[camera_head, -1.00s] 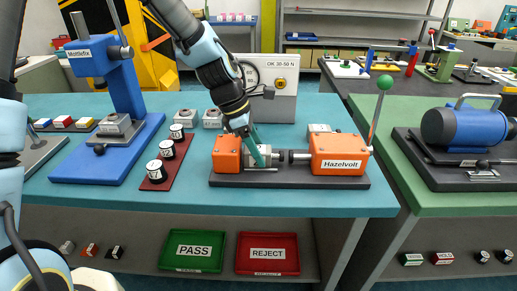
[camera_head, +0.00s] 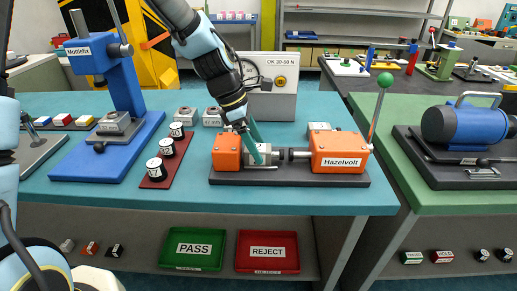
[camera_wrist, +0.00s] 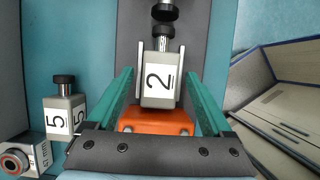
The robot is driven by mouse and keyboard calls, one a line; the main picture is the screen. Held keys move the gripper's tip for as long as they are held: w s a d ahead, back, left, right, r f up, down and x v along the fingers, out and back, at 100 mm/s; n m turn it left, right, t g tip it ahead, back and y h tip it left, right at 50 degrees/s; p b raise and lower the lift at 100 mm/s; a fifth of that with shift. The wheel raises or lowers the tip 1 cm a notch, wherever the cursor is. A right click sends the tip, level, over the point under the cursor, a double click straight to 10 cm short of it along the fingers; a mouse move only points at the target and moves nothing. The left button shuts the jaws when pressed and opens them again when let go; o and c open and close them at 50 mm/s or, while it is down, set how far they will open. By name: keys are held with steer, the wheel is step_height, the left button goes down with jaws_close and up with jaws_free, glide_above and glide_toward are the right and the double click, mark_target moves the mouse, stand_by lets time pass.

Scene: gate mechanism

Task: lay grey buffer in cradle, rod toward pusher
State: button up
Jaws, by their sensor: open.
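The grey buffer (camera_wrist: 158,78), marked 2, lies on its side in the cradle (camera_wrist: 173,60) between its side walls. Its black-tipped rod (camera_wrist: 163,40) points at the black pusher (camera_wrist: 164,11), with a small gap between them. In the head view the buffer (camera_head: 266,149) is partly hidden by my fingers, beside the orange end block (camera_head: 227,152). The pusher (camera_head: 296,155) sticks out of the orange Hazelvolt block (camera_head: 340,152). My gripper (camera_wrist: 157,78) is open, its green fingers on either side of the buffer and apart from it; it also shows in the head view (camera_head: 260,150).
A lever with a green knob (camera_head: 385,80) stands at the Hazelvolt block's right. A red strip of numbered cylinders (camera_head: 166,157) and the blue Mottlefix press (camera_head: 120,85) are to the left.

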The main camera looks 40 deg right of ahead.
steer(key=b+v, duration=0.1)
steer(key=v, duration=1)
steer(key=w+a+f+m+t, duration=0.1)
steer(key=w+a, duration=0.1)
steer(key=a, duration=0.4)
steer(key=w+a+f+m+t+y, duration=0.1)
steer(key=w+a+m, duration=0.1)
steer(key=a, duration=0.4)
steer(key=w+a+f+m, duration=0.1)
steer(key=w+a+f, duration=0.1)
steer(key=w+a, duration=0.2)
steer(key=shift+w+a+m+t+y, duration=0.1)
steer(key=shift+a+m+t+y, duration=0.25)
steer(key=shift+a, duration=0.65)
steer(key=s+a+f+m+t+y, duration=0.1)
steer(key=a+m, duration=0.2)
steer(key=a, duration=0.6)
steer(key=s+a+f+m, duration=0.1)
steer(key=a+m, duration=0.2)
steer(key=a, duration=0.7)
steer(key=shift+a+f+m+t+y, duration=0.15)
steer(key=shift+f+m+t+y, duration=0.1)
steer(key=shift+m+t+y, duration=0.1)
